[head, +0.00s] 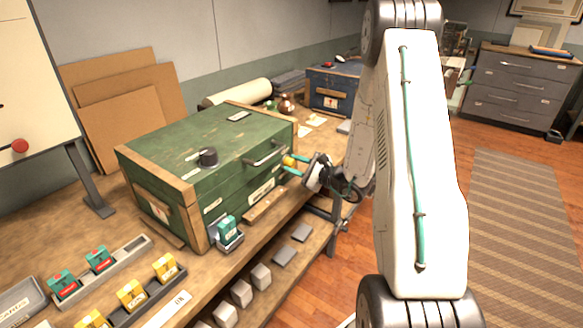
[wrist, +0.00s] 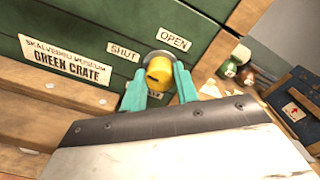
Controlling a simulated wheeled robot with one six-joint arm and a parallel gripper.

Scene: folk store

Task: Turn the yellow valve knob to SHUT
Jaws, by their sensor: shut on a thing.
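The yellow valve knob (wrist: 159,72) sits on the front face of the green crate (head: 215,150), near its right end. In the wrist view a SHUT label (wrist: 123,51) is to the upper left of the knob and an OPEN label (wrist: 174,39) to its upper right. A third label below the knob is partly hidden by my fingers. My gripper (wrist: 160,85) has its two teal fingers on either side of the knob, shut on it. The knob also shows in the head view (head: 288,161), partly behind the fingers. A dark slot shows on the knob's face.
A blue box (head: 332,88) is farther back. Floor at right is open.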

